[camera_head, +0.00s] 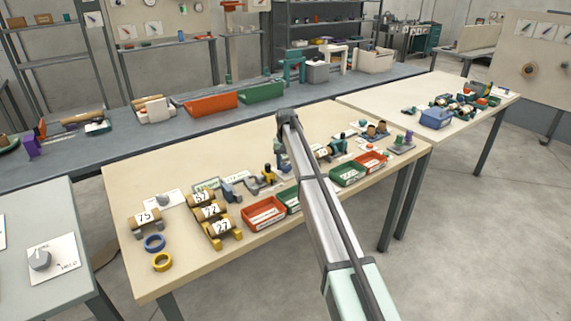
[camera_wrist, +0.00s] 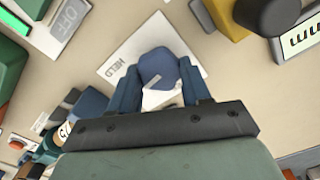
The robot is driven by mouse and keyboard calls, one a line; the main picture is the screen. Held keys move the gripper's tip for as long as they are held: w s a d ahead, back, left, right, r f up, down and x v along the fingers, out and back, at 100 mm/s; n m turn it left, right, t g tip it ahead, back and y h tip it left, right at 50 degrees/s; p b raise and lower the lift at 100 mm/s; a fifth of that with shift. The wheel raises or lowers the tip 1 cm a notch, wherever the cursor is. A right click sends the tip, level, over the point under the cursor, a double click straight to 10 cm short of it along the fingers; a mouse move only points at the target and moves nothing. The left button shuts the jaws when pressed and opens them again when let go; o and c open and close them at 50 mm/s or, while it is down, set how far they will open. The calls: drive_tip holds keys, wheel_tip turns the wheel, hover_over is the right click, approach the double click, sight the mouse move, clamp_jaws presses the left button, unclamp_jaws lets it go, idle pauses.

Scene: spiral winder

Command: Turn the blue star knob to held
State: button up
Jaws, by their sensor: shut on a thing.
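The blue star knob (camera_wrist: 157,68) shows in the wrist view on a white plate (camera_wrist: 122,57) with the word HELD printed near its left edge. A light bar marks the knob's top. My gripper (camera_wrist: 160,88) has its two blue fingers shut on the knob, one on each side. The near part of the plate is hidden behind the fingers and the gripper body. In the head view my arm crosses the middle of the table and hides the gripper and the knob.
An OFF label (camera_wrist: 70,17) lies at the upper left of the wrist view. A dark round part on a yellow block (camera_wrist: 222,18) stands close at upper right. In the head view, red bins (camera_head: 265,213) and numbered rolls (camera_head: 212,212) sit on the wooden table (camera_head: 125,190).

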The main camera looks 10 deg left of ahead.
sight(286, 165)
drive_tip(key=m, duration=0.3)
drive_tip(key=shift+m, duration=2.1)
drive_tip(key=o, duration=1.1)
drive_tip(key=shift+c, duration=0.2)
wheel_tip(286, 165, up, 14)
drive_tip(key=shift+d+f, duration=0.1)
